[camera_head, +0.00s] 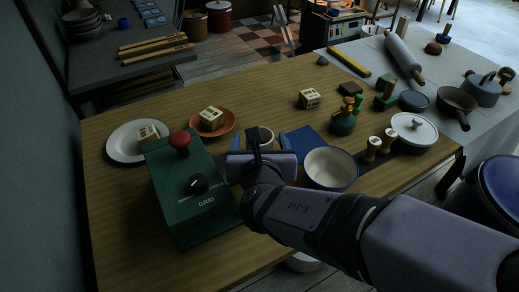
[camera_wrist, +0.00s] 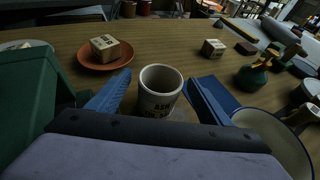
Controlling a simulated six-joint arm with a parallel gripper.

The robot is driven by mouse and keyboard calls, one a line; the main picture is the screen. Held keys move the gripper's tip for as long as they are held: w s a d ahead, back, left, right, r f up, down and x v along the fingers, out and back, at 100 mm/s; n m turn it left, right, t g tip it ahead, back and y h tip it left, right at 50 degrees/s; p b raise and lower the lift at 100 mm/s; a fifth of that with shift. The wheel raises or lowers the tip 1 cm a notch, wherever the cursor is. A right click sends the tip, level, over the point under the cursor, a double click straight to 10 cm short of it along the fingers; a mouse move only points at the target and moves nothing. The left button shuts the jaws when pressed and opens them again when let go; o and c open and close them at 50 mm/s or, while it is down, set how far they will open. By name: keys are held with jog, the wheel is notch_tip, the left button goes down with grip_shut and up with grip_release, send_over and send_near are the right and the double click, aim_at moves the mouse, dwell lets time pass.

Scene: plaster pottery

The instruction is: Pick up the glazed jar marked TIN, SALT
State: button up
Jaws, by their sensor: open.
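A white cylindrical jar (camera_wrist: 160,88) with an open top stands upright on the wooden table between my gripper's fingers. The jar also shows in the head view (camera_head: 265,134), partly hidden behind my gripper. My gripper (camera_wrist: 155,82) is open, one blue finger on each side of the jar, with nothing clearly held. I cannot tell whether either finger touches it.
A green box (camera_head: 190,185) with a red knob stands close left. A white bowl (camera_head: 330,168) and a blue flat item (camera_head: 304,140) sit close right. Marked cubes rest on a white plate (camera_head: 118,146), an orange saucer (camera_head: 226,128) and the table. A green bottle (camera_head: 342,124) stands farther right.

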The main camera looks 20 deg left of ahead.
notch_tip(320, 180, down, 2)
jog(key=shift+b, duration=0.35)
jog(key=x, duration=0.3)
jog(key=shift+w+r, duration=0.15)
jog(key=shift+w, duration=0.3)
jog(key=shift+w+a+b, duration=0.25)
jog(key=shift+w+b, duration=0.05)
jog(key=shift+w, duration=0.2)
jog(key=c, duration=1.2)
notch_tip(320, 180, up, 10)
jog(key=p, duration=0.5)
